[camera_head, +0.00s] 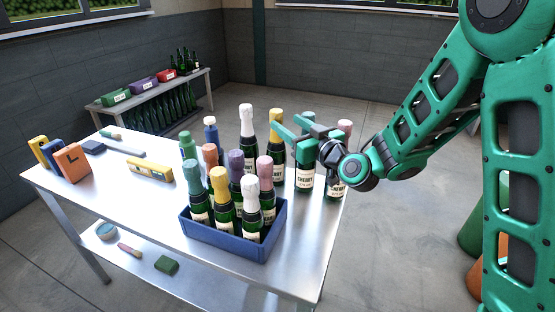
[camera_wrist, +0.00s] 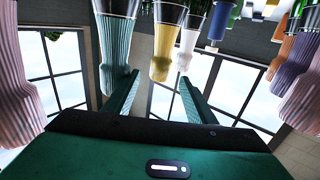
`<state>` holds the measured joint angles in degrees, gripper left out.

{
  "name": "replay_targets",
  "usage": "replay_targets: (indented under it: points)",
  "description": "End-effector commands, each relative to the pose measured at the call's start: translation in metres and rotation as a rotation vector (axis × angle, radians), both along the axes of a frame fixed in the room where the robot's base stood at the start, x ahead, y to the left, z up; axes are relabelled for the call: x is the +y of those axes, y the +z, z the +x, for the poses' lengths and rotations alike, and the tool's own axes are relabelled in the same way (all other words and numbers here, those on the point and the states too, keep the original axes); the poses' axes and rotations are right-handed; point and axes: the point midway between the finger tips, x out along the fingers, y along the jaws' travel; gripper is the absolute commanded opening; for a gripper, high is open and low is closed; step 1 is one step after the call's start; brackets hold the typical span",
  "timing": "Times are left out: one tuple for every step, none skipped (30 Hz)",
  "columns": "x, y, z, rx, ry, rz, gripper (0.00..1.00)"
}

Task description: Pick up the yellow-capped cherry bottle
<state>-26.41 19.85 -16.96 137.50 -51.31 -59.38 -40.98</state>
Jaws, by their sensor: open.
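A yellow-capped dark green bottle (camera_head: 276,153) stands at the back of the table, its label partly hidden and not readable here. Its yellow cap (camera_wrist: 164,50) shows in the wrist view, hanging upside down between and beyond my fingers. My gripper (camera_head: 284,123) is open and empty, its fingers pointing left at cap height, close to the yellow cap. Whether the fingers reach around the cap is unclear. A second yellow-capped bottle (camera_head: 223,199) stands in the blue crate (camera_head: 228,243) at the front.
A teal-capped cherry bottle (camera_head: 305,182) stands beneath my gripper; its cap (camera_wrist: 117,45) is close to one finger. A pink-capped cherry bottle (camera_head: 337,190) stands to the right, and a white-capped bottle (camera_head: 247,123) to the left. The table's left middle holds a yellow level (camera_head: 150,170).

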Motion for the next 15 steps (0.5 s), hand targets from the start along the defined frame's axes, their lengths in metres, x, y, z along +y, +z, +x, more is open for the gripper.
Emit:
replay_targets:
  points:
    - [0.003,0.0,0.003,-0.002,0.002,-0.001,0.51]
    - [0.005,0.0,0.006,-0.002,0.003,-0.001,0.51]
    - [0.008,0.0,0.01,-0.003,0.004,-0.002,0.51]
    - [0.011,0.0,0.013,-0.003,0.004,-0.003,0.51]
    - [0.013,0.001,0.017,-0.003,0.004,-0.001,0.51]
    - [0.016,0.001,0.021,-0.003,0.004,-0.001,0.51]
    - [0.019,0.001,0.025,-0.004,0.004,-0.002,0.51]
    - [0.021,0.0,0.028,-0.003,0.004,-0.002,0.51]
    - [0.024,0.0,0.032,-0.002,0.004,-0.001,0.51]
    - [0.025,0.0,0.035,-0.002,0.003,-0.002,0.51]
    - [0.027,0.0,0.037,-0.001,0.003,-0.001,0.51]
    - [0.028,0.0,0.04,-0.002,0.002,-0.001,0.51]
    - [0.028,0.0,0.041,-0.002,0.001,-0.001,0.51]
    - [0.028,0.001,0.042,-0.001,0.0,0.0,0.51]
    - [0.029,0.001,0.043,-0.001,0.0,0.001,0.51]
